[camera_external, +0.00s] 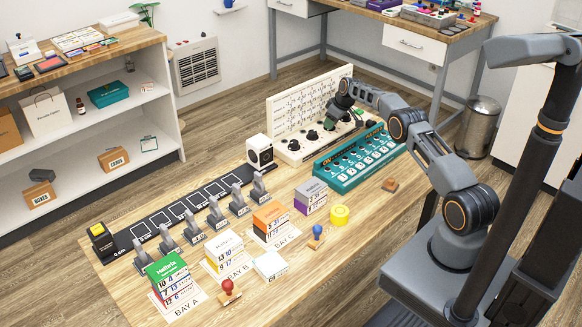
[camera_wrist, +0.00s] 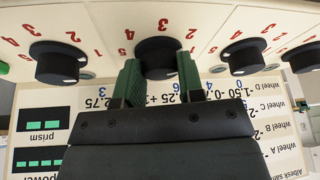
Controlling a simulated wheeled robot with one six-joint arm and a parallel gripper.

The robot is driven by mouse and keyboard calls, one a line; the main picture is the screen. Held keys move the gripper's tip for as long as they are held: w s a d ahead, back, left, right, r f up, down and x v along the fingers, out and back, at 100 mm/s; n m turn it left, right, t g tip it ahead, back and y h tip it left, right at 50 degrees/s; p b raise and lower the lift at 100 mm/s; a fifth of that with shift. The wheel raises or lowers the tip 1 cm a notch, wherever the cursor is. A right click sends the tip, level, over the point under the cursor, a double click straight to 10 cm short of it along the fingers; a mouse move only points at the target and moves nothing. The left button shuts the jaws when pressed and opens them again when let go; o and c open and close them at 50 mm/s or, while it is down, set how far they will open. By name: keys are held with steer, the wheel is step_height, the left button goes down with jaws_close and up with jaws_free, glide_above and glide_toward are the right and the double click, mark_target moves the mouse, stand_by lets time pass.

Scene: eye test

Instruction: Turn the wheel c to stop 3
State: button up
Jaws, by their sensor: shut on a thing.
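The cream wheel panel (camera_external: 298,157) stands at the far end of the table, with an upright printed board (camera_external: 285,108) behind its row of black wheels. In the wrist view the panel appears upside down. My gripper (camera_wrist: 157,62) has its two green fingers on either side of the middle black wheel (camera_wrist: 156,50), shut on it. Red numbers surround this wheel. The fingers and gripper body hide part of it, and I cannot make out its setting or its letter. Other black wheels stand apart at left (camera_wrist: 57,62) and right (camera_wrist: 245,55).
A teal box with labelled keys (camera_external: 345,165) lies just in front of the panel, close under my arm. Stamps, stacked calendar blocks and a black numbered strip (camera_external: 140,228) fill the nearer table.

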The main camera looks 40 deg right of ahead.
steer(key=shift+n, duration=0.6)
steer(key=o, duration=0.9)
steer(key=shift+r, duration=0.1)
steer(key=v, duration=0.9)
steer(key=b+v, duration=0.1)
steer(key=v, duration=0.3)
steer(key=shift+d+r, duration=0.25)
steer(key=shift+d, duration=0.15)
steer(key=shift+a+r, duration=0.1)
